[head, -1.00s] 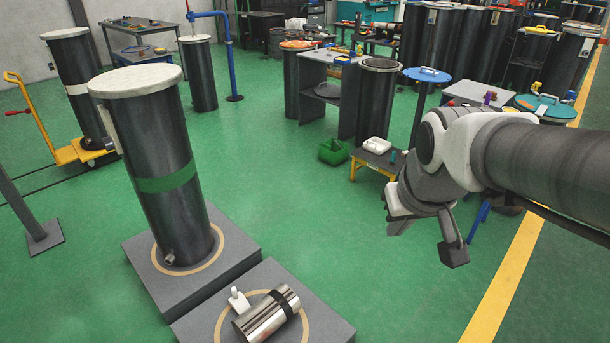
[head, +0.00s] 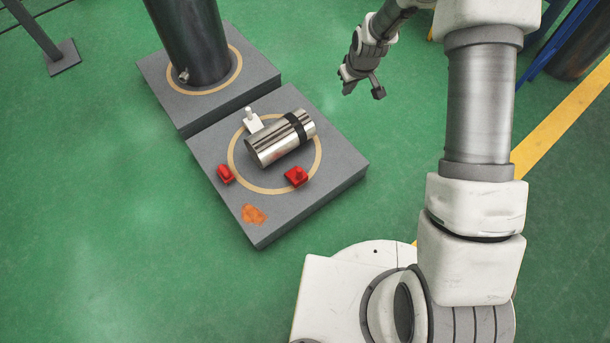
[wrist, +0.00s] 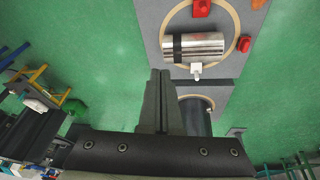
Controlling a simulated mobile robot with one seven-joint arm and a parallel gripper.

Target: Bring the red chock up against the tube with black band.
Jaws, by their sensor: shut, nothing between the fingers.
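The tube with black band (head: 280,138) is a shiny metal cylinder lying on its side on a grey plinth. Its band circles it near its right end. Two red chocks lie on the plinth, both apart from the tube: one (head: 297,176) in front of its side, one (head: 226,174) off its unbanded end. A white chock (head: 253,121) is at the tube's far side. The wrist view also shows the tube (wrist: 205,46), the red chocks (wrist: 202,8) and the white chock (wrist: 196,70). My gripper (head: 348,87) is shut and empty, above the floor right of the plinth.
The plinth (head: 258,230) has a tan ring and an orange patch (head: 252,214). Behind it a second plinth (head: 165,92) bears a tall dark cylinder (head: 190,40). Green floor is clear left of the plinths and between the plinth and my base.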

